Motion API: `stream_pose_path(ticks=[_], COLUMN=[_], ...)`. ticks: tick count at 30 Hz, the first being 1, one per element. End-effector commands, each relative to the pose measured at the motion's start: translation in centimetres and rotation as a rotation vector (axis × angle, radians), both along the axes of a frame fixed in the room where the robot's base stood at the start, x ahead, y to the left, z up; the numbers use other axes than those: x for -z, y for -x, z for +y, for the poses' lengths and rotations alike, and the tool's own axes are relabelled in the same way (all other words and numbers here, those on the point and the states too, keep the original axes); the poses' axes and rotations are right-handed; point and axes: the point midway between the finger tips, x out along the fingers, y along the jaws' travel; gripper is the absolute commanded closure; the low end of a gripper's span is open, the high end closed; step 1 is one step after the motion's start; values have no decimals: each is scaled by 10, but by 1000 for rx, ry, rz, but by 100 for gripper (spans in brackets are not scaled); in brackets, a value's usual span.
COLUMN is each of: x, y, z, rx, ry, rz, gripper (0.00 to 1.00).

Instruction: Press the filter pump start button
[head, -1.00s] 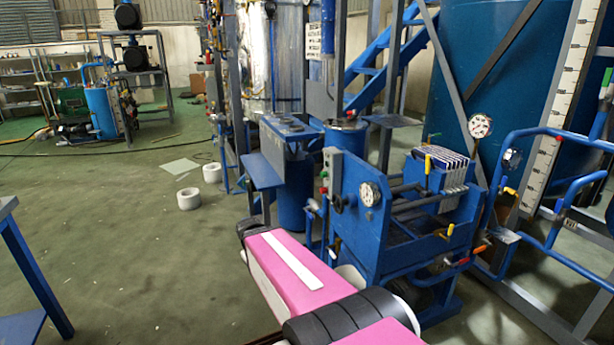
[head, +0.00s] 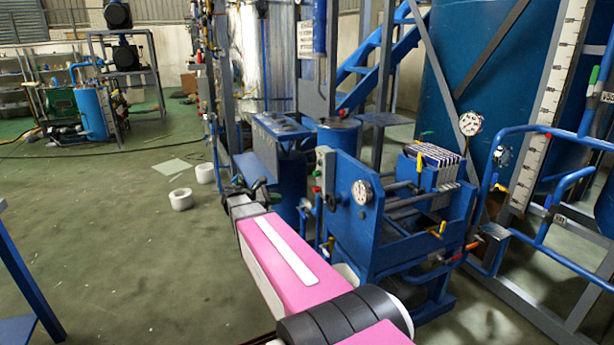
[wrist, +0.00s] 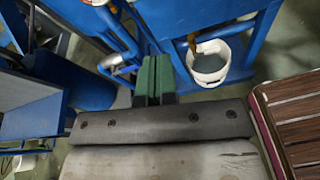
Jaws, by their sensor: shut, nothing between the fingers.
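A small grey control box (head: 326,166) is fixed to the left end of the blue filter press (head: 345,215) in the head view. It carries small buttons, with a red one (head: 316,190) at its lower edge; their labels are too small to read. My gripper (head: 262,184) is to the left of the box, apart from it and slightly lower in the picture. In the wrist view its two green fingers (wrist: 153,78) are together with nothing between them. The control box cannot be made out in the wrist view.
A white bucket (wrist: 209,64) hangs or stands by the blue frame in the wrist view. A pressure gauge (head: 362,192) sits on the press end, right of the box. Blue tanks stand behind.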

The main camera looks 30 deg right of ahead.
Motion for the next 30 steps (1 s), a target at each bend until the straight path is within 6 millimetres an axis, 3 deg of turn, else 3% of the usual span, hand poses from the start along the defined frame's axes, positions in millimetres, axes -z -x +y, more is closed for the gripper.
stream_pose_path(ticks=[3, 9, 23, 30], x=[-28, -58, -64, -63], y=[-20, -34, -35, -34], z=[-6, -9, -10, -33], rx=[-18, -19, -18, -17], ry=[126, 250, 275, 274], rz=[108, 216, 239, 239], gripper=[100, 100, 100, 100])
